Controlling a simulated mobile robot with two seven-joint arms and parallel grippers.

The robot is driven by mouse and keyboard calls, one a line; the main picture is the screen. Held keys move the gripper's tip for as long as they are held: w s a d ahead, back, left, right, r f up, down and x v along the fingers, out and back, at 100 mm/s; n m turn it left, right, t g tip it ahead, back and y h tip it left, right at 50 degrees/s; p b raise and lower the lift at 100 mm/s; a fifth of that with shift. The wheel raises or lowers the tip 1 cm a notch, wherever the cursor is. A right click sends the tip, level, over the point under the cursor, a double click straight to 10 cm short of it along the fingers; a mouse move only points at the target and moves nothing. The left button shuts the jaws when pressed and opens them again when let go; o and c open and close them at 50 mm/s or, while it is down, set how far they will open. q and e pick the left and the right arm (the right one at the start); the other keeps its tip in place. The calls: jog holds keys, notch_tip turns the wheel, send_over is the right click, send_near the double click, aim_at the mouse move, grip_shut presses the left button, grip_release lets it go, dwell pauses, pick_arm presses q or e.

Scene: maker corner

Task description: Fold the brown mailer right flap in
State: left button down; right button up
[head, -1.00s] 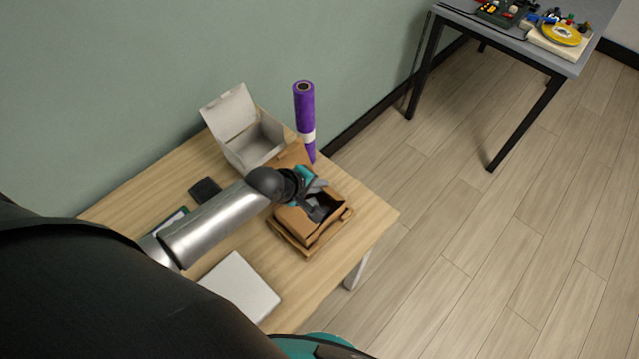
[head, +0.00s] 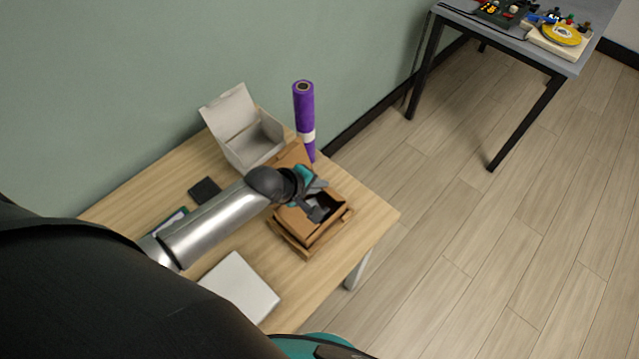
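The brown mailer (head: 318,233) is an open cardboard box near the right end of the wooden table. Its lid stands up at the back, and flaps stick out at its sides. Its inside looks dark. My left gripper (head: 319,209) is over the mailer's left part, with its fingers at the opening. The gripper and wrist hide part of the mailer, and I cannot tell whether the fingers touch a flap or are apart. My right gripper is not in view; only a teal and black part of my body shows at the bottom edge.
A white open box (head: 255,145) stands behind the mailer, beside an upright purple roll (head: 304,108). A dark square pad (head: 204,190) and a white flat box (head: 240,287) lie on the wooden table (head: 135,198). A grey table (head: 500,27) stands at the far right.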

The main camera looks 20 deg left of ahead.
pick_arm(q)
jog(key=shift+f, duration=0.1)
jog(key=shift+s+f+t+b, duration=0.25)
jog(key=shift+t+b, duration=0.05)
jog(key=shift+b, duration=0.05)
jog(key=shift+s+a+f+t+h+b, duration=0.15)
jog(key=shift+f+t+h+b, duration=0.2)
jog(key=shift+t+b, duration=0.3)
jog(key=t+b, duration=0.1)
jog(key=b, duration=0.1)
jog(key=t+h+b, duration=0.1)
jog(key=b, duration=0.1)
jog(key=shift+s+f+t+b, duration=0.2)
jog(key=shift+f+t+b, duration=0.05)
jog(key=shift+f+b, duration=0.15)
jog(key=shift+a+t+b, duration=0.1)
jog(key=shift+t+b, duration=0.3)
jog(key=shift+b, duration=0.15)
jog(key=shift+r, duration=0.1)
jog(key=c, duration=1.1)
grip_release()
